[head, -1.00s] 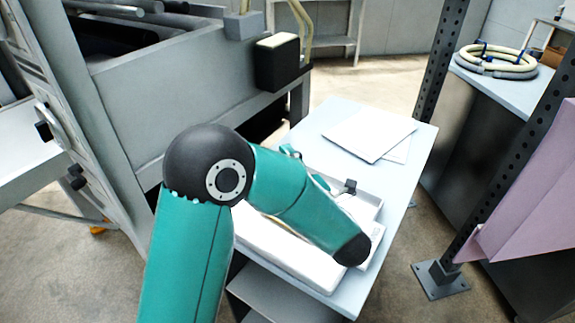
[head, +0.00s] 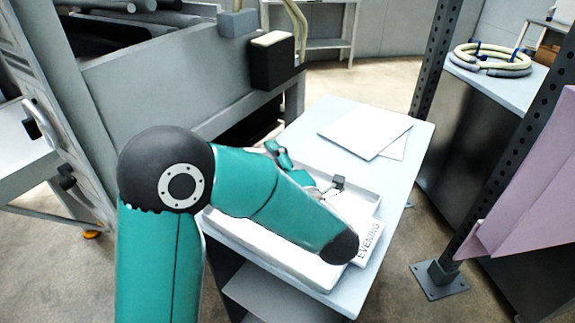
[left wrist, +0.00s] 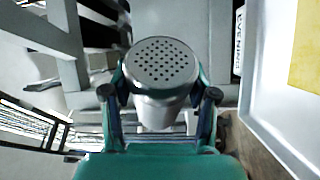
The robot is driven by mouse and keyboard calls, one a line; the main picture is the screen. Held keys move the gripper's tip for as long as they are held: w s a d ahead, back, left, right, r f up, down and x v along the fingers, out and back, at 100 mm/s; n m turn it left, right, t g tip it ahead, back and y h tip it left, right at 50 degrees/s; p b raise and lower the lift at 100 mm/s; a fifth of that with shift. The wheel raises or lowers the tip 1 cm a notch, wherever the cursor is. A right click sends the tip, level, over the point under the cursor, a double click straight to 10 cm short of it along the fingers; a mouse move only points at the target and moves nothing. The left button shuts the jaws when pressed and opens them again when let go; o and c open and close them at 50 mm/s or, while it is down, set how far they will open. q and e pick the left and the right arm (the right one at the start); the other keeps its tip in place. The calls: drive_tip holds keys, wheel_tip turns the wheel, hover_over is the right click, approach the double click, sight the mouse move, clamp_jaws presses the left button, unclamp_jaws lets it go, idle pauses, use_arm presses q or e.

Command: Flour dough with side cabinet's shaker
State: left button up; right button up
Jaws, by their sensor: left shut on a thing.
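A silver shaker (left wrist: 162,62) with a perforated round lid fills the middle of the left wrist view. My left gripper (left wrist: 160,93) is shut on it, one finger on each side. In the head view my teal left arm reaches over the side cabinet (head: 300,118) and hides most of the gripper; the shaker cannot be made out there. My right gripper does not show. No dough can be made out.
A white tray (head: 232,232) lies on the cabinet under my arm, beside a label reading EVENING (head: 368,243). White sheets (head: 365,130) lie at the cabinet's far end. A dark perforated post (head: 490,180) and pink panel (head: 530,175) stand to the right. A grey machine (head: 170,75) stands to the left.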

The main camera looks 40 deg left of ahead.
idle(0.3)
use_arm(q)
drive_tip(key=w+d+b, duration=0.1)
drive_tip(key=w+d, duration=0.1)
drive_tip(key=w, duration=0.1)
drive_tip(key=shift+w+d, duration=0.15)
drive_tip(key=shift+d, duration=0.25)
drive_tip(key=s+a+b, duration=0.2)
drive_tip(key=s, duration=0.1)
drive_tip(key=shift+a+f, duration=0.1)
drive_tip(key=shift+a, duration=0.2)
drive_tip(key=shift+s+a, duration=0.2)
drive_tip(key=shift+s, duration=0.05)
drive_tip(key=shift+w+d, duration=0.1)
